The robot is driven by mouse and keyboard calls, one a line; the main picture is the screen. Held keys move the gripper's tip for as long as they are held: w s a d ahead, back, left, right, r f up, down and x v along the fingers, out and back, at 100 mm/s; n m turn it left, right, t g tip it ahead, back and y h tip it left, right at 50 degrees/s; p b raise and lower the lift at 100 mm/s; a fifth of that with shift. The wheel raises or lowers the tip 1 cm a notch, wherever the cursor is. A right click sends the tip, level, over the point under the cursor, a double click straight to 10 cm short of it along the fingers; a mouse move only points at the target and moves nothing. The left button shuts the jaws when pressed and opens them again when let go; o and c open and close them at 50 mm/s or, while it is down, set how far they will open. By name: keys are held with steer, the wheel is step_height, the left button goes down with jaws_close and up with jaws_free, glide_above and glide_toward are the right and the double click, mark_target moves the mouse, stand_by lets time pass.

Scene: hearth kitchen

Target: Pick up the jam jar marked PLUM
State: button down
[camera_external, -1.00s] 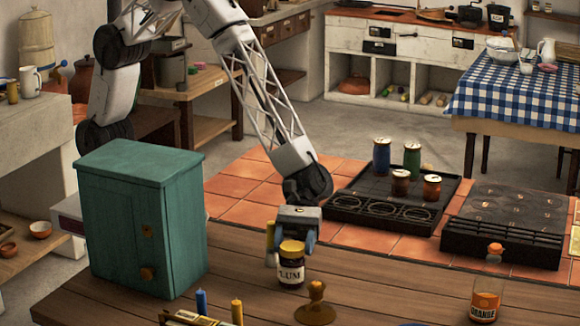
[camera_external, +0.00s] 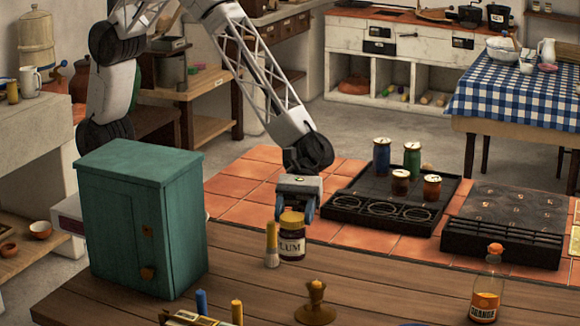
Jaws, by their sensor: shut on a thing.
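The jam jar (camera_external: 292,243) has a yellow lid and a pale label on which "LUM" can be read; its first letter does not show. My gripper (camera_external: 295,214) points down with its fingers at the jar's lid, shut on it. The jar is upright and appears raised off the wooden table. A brush-like thing with a yellow handle and pale lower end (camera_external: 271,246) stands close at the jar's left in the picture.
A brass candlestick-like piece (camera_external: 316,305) stands in front of the jar. A teal cabinet (camera_external: 140,225) is at left. A bottle marked ORANGE (camera_external: 485,302) is at right. Behind are a black tray (camera_external: 350,213) with several small jars and a dark burner unit (camera_external: 500,240).

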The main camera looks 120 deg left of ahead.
steer(key=shift+r, duration=1.3)
steer(key=shift+r, duration=0.15)
